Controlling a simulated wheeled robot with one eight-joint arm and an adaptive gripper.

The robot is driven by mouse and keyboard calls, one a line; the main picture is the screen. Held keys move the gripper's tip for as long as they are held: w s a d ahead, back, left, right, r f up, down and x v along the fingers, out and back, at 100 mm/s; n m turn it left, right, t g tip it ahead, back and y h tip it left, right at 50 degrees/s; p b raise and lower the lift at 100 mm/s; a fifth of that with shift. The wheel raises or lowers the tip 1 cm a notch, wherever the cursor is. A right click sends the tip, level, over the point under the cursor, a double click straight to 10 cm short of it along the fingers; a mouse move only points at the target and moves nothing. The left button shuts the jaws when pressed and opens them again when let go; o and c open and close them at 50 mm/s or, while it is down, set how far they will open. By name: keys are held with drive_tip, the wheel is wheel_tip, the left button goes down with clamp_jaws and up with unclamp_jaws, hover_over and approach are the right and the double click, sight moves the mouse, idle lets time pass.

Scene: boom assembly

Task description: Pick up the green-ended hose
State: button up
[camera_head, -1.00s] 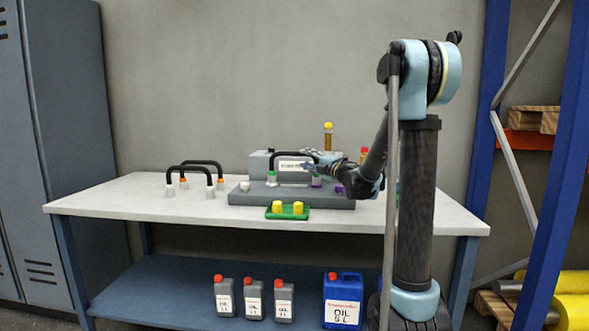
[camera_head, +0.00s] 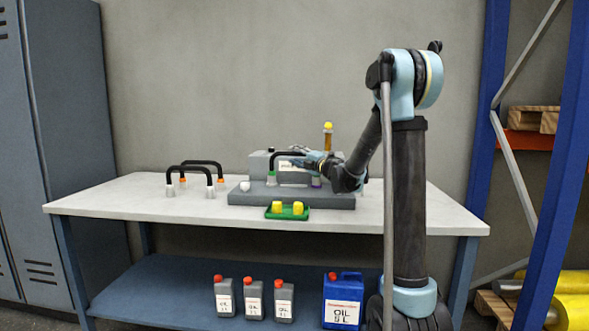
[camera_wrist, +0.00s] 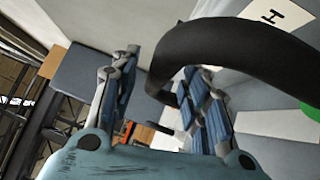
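The green-ended hose (camera_head: 285,154) is a black arch standing on the grey block (camera_head: 240,198). The black hose (camera_wrist: 235,48) crosses close to the camera and bends down between the fingers. I cannot tell whether a finger touches it. A green part (camera_wrist: 309,110) shows at the right edge.
Two black hoses (camera_head: 190,169) stand on the white table (camera_head: 130,207) at the left, with white and orange ends. A green tray (camera_head: 287,216) with yellow caps sits before the block. A yellow-topped cylinder (camera_head: 328,136) stands behind it. Oil containers (camera_head: 342,301) are on the lower shelf.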

clamp_jaws()
drive_tip(key=shift+r, duration=0.1)
